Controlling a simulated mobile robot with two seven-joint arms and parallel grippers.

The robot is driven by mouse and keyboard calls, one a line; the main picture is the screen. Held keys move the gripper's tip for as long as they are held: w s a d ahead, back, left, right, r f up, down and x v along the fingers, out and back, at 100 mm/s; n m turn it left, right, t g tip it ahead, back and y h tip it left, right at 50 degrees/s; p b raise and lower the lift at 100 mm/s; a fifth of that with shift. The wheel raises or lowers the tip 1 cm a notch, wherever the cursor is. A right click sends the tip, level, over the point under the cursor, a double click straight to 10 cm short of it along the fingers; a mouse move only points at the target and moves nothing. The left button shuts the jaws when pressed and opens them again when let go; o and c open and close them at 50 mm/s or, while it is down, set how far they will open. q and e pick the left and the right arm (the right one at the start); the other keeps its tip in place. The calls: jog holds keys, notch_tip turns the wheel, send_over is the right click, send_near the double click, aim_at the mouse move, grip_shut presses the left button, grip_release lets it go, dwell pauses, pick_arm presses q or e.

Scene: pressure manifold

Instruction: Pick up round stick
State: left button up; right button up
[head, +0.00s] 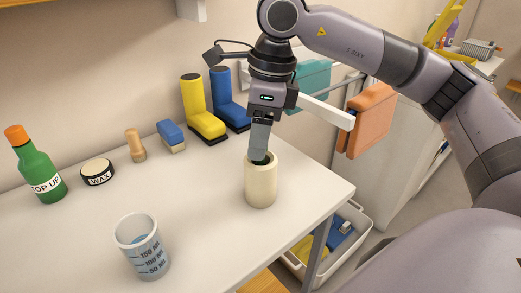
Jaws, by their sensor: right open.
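My right gripper (260,157) points down over a cream cylindrical cup (262,186) near the right part of the table. Its fingertips are at the cup's mouth and are seen edge-on, so the gap between them does not show. The jaws are open. The inside of the cup looks dark, and the fingers cover most of its opening. I cannot make out a round stick for certain; anything inside the cup is hidden. My left gripper is not in view.
On the table (205,215) stand a green bottle (40,174), a wax tin (97,173), a wooden peg-like piece (135,147), a blue-topped brush (171,136), yellow (199,110) and blue (228,98) boots, and a measuring beaker (143,247). A bin (355,240) sits below the right edge.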

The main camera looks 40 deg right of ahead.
grip_shut()
notch_tip(320, 180, up, 12)
jog(key=shift+f+p, duration=0.2)
jog(key=shift+p, duration=0.45)
notch_tip(320, 180, up, 8)
jog(key=p, duration=0.3)
jog(key=shift+r, duration=0.25)
